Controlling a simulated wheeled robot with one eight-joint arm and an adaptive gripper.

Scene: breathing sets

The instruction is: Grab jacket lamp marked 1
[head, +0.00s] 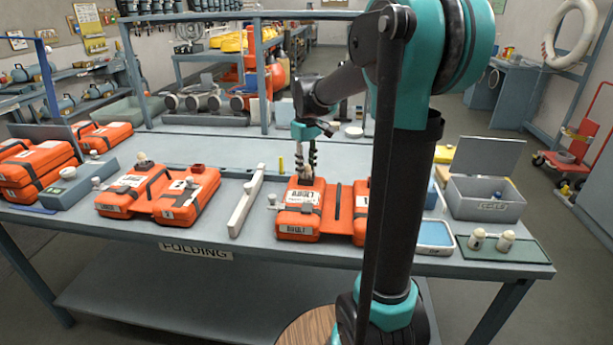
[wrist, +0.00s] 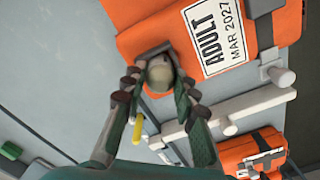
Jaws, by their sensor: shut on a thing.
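My gripper (head: 307,172) reaches down over the orange jacket marked ADULT (head: 298,233). In the wrist view, my gripper (wrist: 160,84) is shut on a small beige, round-topped lamp (wrist: 159,70) at the jacket's edge. The lamp sits between the two dark fingertips, close against the jacket (wrist: 215,20) with its ADULT MAR 2027 label. I cannot read a number on it, and its lower part is hidden. In the head view the fingers mostly cover it. Two pale lamps (head: 477,238) (head: 505,240) stand on a green mat at the right.
A long pale bar (head: 246,205) lies left of the jacket, with a yellow marker (head: 281,165) nearby. Another orange jacket (head: 155,195) lies further left. A grey open box (head: 485,195) and a blue-topped tray (head: 434,235) stand right. The table behind is mostly clear.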

